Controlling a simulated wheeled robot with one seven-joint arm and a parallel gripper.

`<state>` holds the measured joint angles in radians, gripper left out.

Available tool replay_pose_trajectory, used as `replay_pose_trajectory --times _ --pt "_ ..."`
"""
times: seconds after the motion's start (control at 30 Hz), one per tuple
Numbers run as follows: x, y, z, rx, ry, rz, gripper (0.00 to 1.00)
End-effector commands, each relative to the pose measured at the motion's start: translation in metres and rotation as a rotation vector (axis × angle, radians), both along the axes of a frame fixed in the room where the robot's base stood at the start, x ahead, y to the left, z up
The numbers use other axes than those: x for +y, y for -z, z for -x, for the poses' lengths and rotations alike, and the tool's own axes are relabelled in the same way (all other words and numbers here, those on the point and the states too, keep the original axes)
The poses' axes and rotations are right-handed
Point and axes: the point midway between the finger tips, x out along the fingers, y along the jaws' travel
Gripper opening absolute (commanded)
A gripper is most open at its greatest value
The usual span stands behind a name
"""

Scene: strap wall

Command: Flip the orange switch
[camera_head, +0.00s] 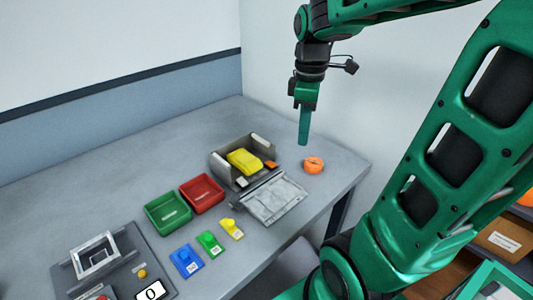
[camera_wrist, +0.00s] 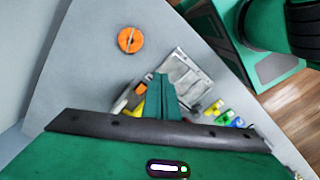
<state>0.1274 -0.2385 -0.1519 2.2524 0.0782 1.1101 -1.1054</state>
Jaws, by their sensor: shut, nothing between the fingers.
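My gripper (camera_head: 303,141) is shut and empty, pointing down above the far right part of the table. It also shows in the wrist view (camera_wrist: 163,78). A round orange piece (camera_head: 313,165) with a dark centre lies on the table near its right edge, just below and right of my fingertips in the head view. In the wrist view the orange piece (camera_wrist: 122,34) is up and left of the fingers, apart from them. A small orange part (camera_head: 271,164) shows at the right side of the open grey box. I cannot tell for sure which orange thing is the switch.
The grey box (camera_head: 223,167) holds a yellow block (camera_head: 244,161); its lid (camera_head: 272,199) lies open in front. Red (camera_head: 202,193) and green (camera_head: 168,212) trays stand left. Blue (camera_head: 186,261), green (camera_head: 209,243) and yellow (camera_head: 231,229) small units sit in front. A wall rises behind.

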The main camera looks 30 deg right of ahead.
Motion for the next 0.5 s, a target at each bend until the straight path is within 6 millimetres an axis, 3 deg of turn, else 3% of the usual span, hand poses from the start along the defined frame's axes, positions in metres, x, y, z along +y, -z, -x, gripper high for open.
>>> replay_pose_trajectory --times 0.3,0.5 --pt "0.019 -0.012 -0.068 0.0 -0.598 0.0 0.0" --pt "0.03 -0.016 -0.096 -0.001 -0.874 -0.001 0.0"
